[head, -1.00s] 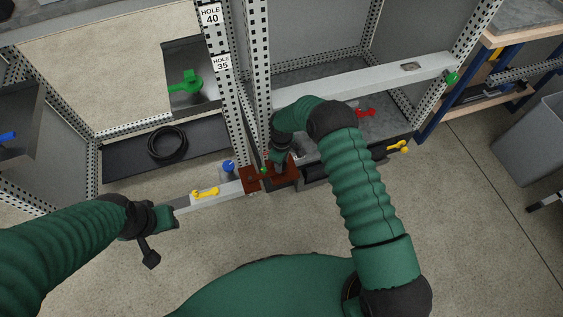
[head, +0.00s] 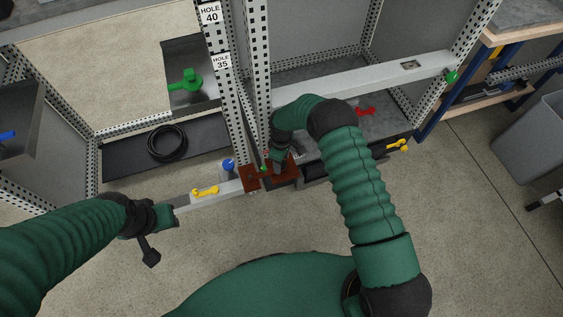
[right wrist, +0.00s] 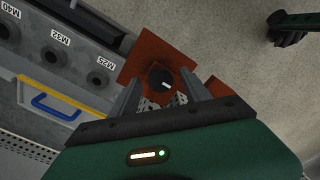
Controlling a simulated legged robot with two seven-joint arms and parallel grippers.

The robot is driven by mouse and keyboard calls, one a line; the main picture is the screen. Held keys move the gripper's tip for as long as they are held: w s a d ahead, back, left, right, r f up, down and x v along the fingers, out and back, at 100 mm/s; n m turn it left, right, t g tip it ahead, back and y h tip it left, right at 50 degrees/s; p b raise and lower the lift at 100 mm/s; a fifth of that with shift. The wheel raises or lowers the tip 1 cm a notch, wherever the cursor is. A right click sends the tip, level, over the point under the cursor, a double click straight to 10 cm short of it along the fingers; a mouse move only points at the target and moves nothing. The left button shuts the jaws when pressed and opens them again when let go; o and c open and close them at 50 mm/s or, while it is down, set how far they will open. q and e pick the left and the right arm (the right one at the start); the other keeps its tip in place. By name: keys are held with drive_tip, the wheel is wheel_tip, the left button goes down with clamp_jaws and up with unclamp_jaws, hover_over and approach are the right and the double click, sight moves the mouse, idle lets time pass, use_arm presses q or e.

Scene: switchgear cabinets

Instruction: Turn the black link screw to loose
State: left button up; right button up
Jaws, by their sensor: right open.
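The black link screw (right wrist: 160,79) has a round dark head with a short white mark and sits on a reddish-brown plate (right wrist: 150,55) in the right wrist view. My right gripper (right wrist: 159,86) is open, with one finger on either side of the screw head; I cannot tell whether they touch it. In the head view my right gripper (head: 279,164) points down at the brown plate (head: 251,179) and hides the screw. My left gripper (head: 170,215) is at the lower left, away from the plate, and its jaws are too small to read.
A small green knob (head: 263,168), a blue knob (head: 228,165) and a yellow handle (head: 205,191) are left of my right gripper. A red handle (head: 365,111) and another yellow handle (head: 397,145) lie to its right. A perforated post (head: 228,100) stands close behind.

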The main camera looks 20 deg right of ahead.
wheel_tip(320, 180, up, 4)
drive_tip(key=shift+w+r+p, duration=0.1)
drive_tip(key=shift+r+p, duration=0.15)
drive_tip(key=shift+p, duration=1)
drive_tip(key=s+a+p, duration=0.2)
drive_tip(key=s, duration=0.5)
drive_tip(key=s+a+p, duration=0.2)
drive_tip(key=s, duration=0.6)
drive_tip(key=shift+s+a+r, duration=0.2)
drive_tip(key=shift+s+a, duration=0.05)
drive_tip(key=shift+s, duration=0.05)
